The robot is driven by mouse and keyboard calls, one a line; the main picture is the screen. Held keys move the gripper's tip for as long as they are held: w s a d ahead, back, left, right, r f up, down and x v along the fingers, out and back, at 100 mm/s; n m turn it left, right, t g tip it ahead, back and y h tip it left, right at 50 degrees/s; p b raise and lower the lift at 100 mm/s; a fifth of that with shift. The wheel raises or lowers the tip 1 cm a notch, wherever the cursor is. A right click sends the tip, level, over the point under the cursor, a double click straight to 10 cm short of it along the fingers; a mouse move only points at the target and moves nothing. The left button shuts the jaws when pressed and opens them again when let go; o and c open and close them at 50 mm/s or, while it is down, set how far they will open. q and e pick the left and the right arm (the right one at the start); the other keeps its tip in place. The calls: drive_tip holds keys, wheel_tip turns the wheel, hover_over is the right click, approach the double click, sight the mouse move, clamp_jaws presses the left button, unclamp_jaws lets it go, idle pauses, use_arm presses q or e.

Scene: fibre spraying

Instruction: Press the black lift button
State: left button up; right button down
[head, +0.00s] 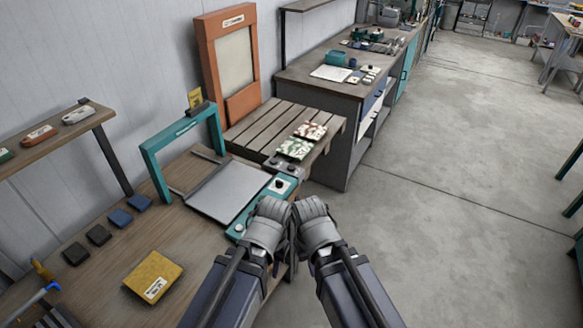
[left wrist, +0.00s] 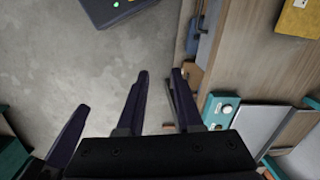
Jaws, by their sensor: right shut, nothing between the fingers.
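A teal-edged press (head: 178,127) with a flat grey plate (head: 228,190) stands on the wooden bench. On its teal control strip (head: 260,200) a small dark button (head: 279,185) sits on a white square; a pale round button (head: 239,228) is at the near end.
A slatted wooden rack (head: 262,125) with patterned pieces (head: 295,148) lies beyond the press. A yellow block (head: 153,276) and dark pads (head: 100,235) lie at the left. The floor (head: 450,180) to the right is clear.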

use_arm(q)
clamp_jaws()
idle(0.9)
